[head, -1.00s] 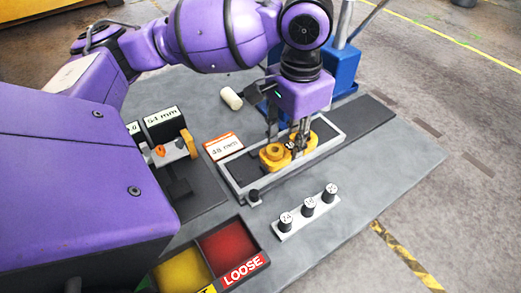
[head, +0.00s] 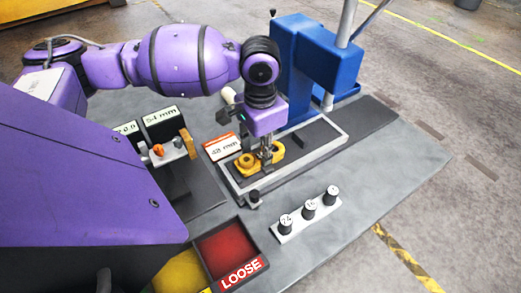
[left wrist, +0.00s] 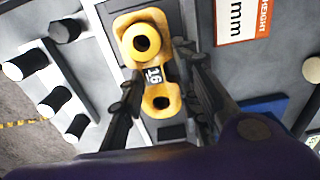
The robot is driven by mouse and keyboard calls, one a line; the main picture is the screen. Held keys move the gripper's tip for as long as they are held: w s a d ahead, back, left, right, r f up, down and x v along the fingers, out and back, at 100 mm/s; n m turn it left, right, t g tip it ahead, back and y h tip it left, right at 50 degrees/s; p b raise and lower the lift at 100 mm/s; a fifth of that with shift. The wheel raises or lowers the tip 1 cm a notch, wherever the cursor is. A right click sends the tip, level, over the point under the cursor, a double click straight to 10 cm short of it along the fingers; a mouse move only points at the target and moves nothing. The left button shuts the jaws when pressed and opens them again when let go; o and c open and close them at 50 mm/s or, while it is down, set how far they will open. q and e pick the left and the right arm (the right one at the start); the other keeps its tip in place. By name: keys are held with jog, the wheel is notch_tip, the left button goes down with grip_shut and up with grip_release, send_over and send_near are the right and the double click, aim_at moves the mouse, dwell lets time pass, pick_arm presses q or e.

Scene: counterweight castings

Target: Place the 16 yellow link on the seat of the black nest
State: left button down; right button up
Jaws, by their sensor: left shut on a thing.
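The yellow link marked 16 (head: 245,161) has a large round boss with a hole at one end and a smaller holed end. In the left wrist view the link (left wrist: 158,103) lies lengthwise between my left gripper's fingers (left wrist: 163,88), its 16 label facing up. In the head view my left gripper (head: 266,153) points down, shut on the link's middle, at the left part of a pale-rimmed black nest (head: 318,139). The gripper and link hide what is under them, so I cannot tell whether the link touches the seat. My right gripper is not in view.
A rail with several black, white-topped pegs (head: 309,213) stands in front. A red bin marked LOOSE (head: 226,246) is at the near edge. A 48 mm card (head: 222,147) lies left of the nest. A blue press stand (head: 308,68) rises behind.

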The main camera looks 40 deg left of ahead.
aim_at(260, 153)
pick_arm(q)
jog(key=shift+s+f, duration=0.25)
jog(key=shift+f, duration=0.1)
jog(key=shift+s+d+f, duration=0.1)
jog(key=shift+s+f, duration=0.1)
jog(key=shift+f, duration=0.6)
jog(key=c, duration=1.6)
grip_release()
jog(key=shift+f, duration=0.1)
jog(key=shift+c, duration=0.2)
jog(key=o, duration=0.3)
jog(key=shift+w, duration=0.1)
jog(key=shift+o, duration=0.2)
jog(key=shift+w+r, duration=0.1)
jog(key=shift+r, duration=0.2)
jog(key=shift+w+r, duration=0.1)
jog(key=shift+r, duration=0.15)
notch_tip(260, 153, up, 13)
jog(key=p, duration=0.1)
